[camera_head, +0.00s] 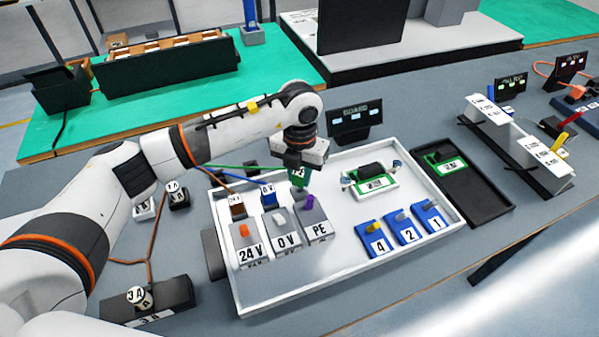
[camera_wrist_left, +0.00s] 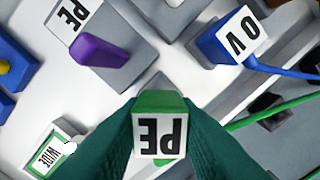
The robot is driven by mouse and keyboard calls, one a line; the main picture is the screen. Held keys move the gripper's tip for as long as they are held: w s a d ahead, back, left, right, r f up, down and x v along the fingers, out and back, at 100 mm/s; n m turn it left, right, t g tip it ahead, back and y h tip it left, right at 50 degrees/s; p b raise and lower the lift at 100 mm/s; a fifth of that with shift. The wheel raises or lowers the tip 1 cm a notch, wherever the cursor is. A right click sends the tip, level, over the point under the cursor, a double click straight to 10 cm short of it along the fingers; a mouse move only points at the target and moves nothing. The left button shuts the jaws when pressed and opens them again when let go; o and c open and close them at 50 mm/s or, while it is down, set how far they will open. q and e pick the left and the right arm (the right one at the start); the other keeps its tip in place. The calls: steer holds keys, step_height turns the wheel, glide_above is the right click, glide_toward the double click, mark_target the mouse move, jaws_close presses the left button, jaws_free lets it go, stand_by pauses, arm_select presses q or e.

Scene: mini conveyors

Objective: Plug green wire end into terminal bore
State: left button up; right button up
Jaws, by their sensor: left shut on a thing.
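My left gripper (camera_head: 300,172) is shut on the green wire end (camera_wrist_left: 160,135), whose white label reads PE. It holds the end over the white tray, just behind the grey PE terminal block (camera_head: 317,221) with the purple lever (camera_wrist_left: 98,50). The green wire (camera_head: 225,168) trails off to the left. In the wrist view the PE block (camera_wrist_left: 77,16) lies ahead and left of the held end, apart from it. The bore is not clearly visible. The blue wire end (camera_wrist_left: 235,40) stands at the 0V block (camera_head: 284,231), and the brown one (camera_head: 237,206) at the 24V block (camera_head: 247,243). My right gripper is out of view.
Blue blocks (camera_head: 405,228) with levers stand at the tray's right front. A green-and-white device (camera_head: 370,183) sits behind them. A black tray (camera_head: 470,190) lies to the right and a small dark display (camera_head: 355,120) stands behind. The white tray's rim (camera_head: 350,288) surrounds the blocks.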

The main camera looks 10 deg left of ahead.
mark_target(300, 172)
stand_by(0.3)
arm_select(q)
steer(key=shift+f+b, duration=1.25)
steer(key=shift+f, duration=0.15)
steer(key=o, duration=1.1)
steer(key=shift+c, duration=0.2)
steer(key=shift+r, duration=0.15)
step_height(300, 172, up, 12)
steer(key=shift+f+b, duration=0.1)
steer(key=shift+b, duration=0.3)
